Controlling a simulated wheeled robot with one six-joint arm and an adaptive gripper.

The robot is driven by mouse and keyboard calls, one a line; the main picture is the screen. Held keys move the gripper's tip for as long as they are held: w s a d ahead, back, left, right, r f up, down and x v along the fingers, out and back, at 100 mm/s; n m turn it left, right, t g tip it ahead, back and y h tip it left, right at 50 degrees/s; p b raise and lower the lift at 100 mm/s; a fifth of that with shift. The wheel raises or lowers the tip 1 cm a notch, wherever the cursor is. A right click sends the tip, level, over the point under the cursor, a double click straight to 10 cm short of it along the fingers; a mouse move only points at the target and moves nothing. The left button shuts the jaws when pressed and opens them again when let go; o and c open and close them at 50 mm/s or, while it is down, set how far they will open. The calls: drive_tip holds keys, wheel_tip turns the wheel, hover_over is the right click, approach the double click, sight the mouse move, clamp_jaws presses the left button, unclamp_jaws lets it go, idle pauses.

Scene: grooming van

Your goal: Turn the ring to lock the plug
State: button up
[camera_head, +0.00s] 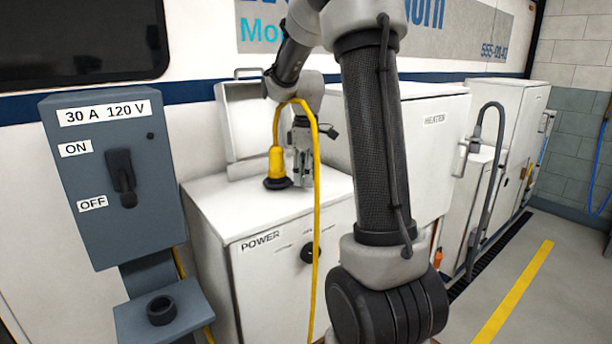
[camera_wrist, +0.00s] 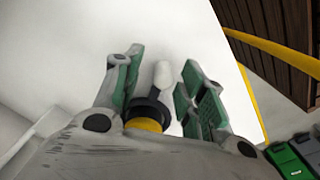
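The yellow plug (camera_head: 276,160) stands upright on top of the white POWER cabinet (camera_head: 212,205), its yellow cable looping up from it. A black ring (camera_head: 277,183) surrounds its base. My gripper (camera_head: 302,182) points down just right of the plug. In the wrist view, my gripper (camera_wrist: 163,72) has its green-padded fingers apart. A pale, rounded tab (camera_wrist: 163,74) beside the black ring (camera_wrist: 148,110) shows between the fingers, with visible gaps either side. Part of the yellow plug (camera_wrist: 143,125) shows below the ring. Contact between finger and ring cannot be told.
An open white lid (camera_head: 240,120) stands behind the plug. A grey switch box (camera_head: 112,225) is at left, above a small shelf with a black socket (camera_head: 161,310). The HEATER cabinet (camera_head: 437,150) is at right. The yellow cable (camera_head: 316,230) hangs down the POWER cabinet's front.

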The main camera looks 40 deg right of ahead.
wheel_tip(320, 180, up, 12)
idle(0.6)
idle(0.5)
drive_tip(key=f+m, duration=0.1)
drive_tip(key=m, duration=0.1)
drive_tip(key=s+f+m, duration=0.1)
drive_tip(key=f, duration=0.1)
drive_tip(key=shift+s+a+f+m, duration=0.1)
drive_tip(key=shift+s+a+m, duration=0.1)
drive_tip(key=shift+m, duration=0.2)
drive_tip(key=s+a+m+t, duration=0.2)
drive_tip(key=s+a, duration=0.3)
drive_tip(key=s, duration=0.5)
drive_tip(key=s+a+f+m+t, duration=0.1)
drive_tip(key=s+a, duration=0.4)
drive_tip(key=s, duration=0.6)
drive_tip(key=shift+s+a+f+m+t, duration=0.2)
drive_tip(key=shift+s+f+m+t, duration=0.15)
drive_tip(key=shift+t, duration=0.35)
